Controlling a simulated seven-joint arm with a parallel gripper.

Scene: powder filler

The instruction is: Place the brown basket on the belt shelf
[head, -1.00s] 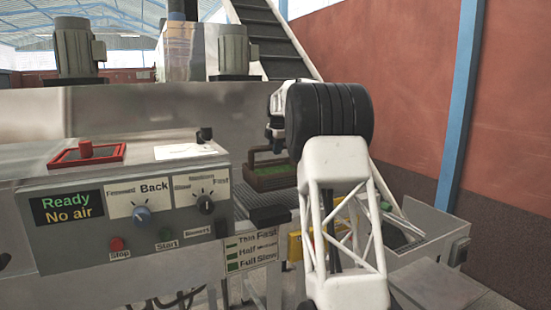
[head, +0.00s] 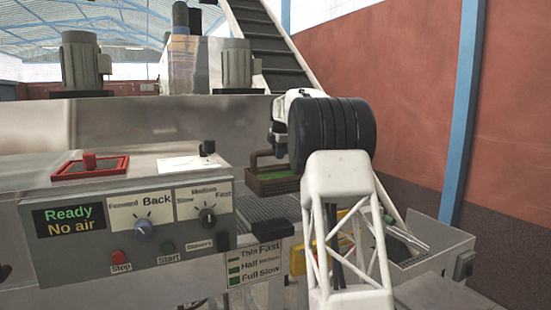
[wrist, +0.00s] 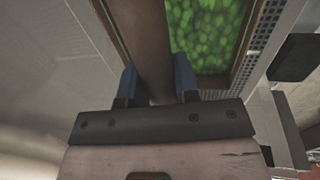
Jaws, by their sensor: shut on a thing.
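The brown basket (head: 270,184) has a raised handle and green contents, and hangs or rests just above the grey ribbed belt shelf (head: 268,208) in the head view. I cannot tell whether its base touches the shelf. In the wrist view the basket's handle (wrist: 152,45) runs between the two dark blue fingers of my gripper (wrist: 156,80), which are shut on it. The green contents (wrist: 208,30) show beside the handle. In the head view my gripper (head: 281,140) is partly hidden behind my arm.
The control panel (head: 140,225) with knobs and buttons stands to the left of the shelf. A label box (head: 255,264) is at the shelf's near end. A grey bin (head: 440,245) stands at the right. A steel wall (head: 150,125) rises behind the panel.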

